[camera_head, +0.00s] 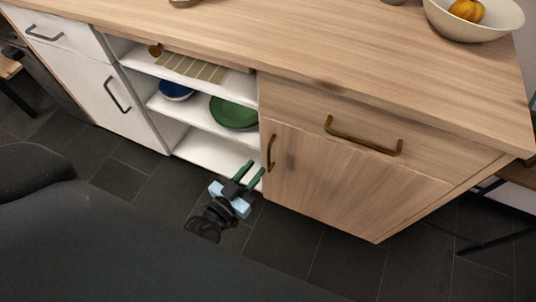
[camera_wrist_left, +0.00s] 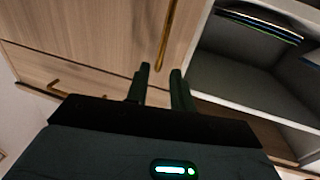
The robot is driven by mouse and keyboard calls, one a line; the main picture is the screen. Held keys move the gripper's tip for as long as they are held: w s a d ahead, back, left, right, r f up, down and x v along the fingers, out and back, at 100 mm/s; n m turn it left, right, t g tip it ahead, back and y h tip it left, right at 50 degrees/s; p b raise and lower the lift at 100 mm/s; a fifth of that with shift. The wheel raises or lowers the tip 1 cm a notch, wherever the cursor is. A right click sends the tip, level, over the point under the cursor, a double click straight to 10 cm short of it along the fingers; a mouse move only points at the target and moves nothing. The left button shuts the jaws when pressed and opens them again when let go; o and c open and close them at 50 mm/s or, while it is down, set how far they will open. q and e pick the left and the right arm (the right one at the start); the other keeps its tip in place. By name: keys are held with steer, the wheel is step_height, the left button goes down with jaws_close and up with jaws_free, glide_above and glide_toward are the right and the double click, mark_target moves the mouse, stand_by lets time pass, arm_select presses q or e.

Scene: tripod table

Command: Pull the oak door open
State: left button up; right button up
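The oak door (camera_head: 330,185) is the wood-grained lower front of the cabinet and looks closed. Its upright brass handle (camera_head: 271,153) is near its left edge. In the left wrist view the door (camera_wrist_left: 95,30) fills the upper left, and the handle (camera_wrist_left: 169,35) stands just beyond the fingertips. My left gripper (camera_head: 255,168) is open, in front of the open shelves and just left of the handle. In the left wrist view its two fingers (camera_wrist_left: 160,76) are apart with nothing between them. The handle looks close but not between the fingers. My right gripper is not in view.
An oak drawer with a brass handle (camera_head: 362,138) is above the door. Left of the door are open white shelves with a green bowl (camera_head: 233,112) and a blue bowl (camera_head: 176,91). A fruit bowl (camera_head: 472,24) stands on the countertop. Dark tiled floor is clear in front.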

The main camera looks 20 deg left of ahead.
mark_target(268, 153)
arm_select(q)
steer(key=shift+w, duration=0.1)
steer(key=shift+b+x, duration=0.5)
steer(key=shift+x, duration=3.35)
steer(key=shift+c, duration=0.2)
jaws_close()
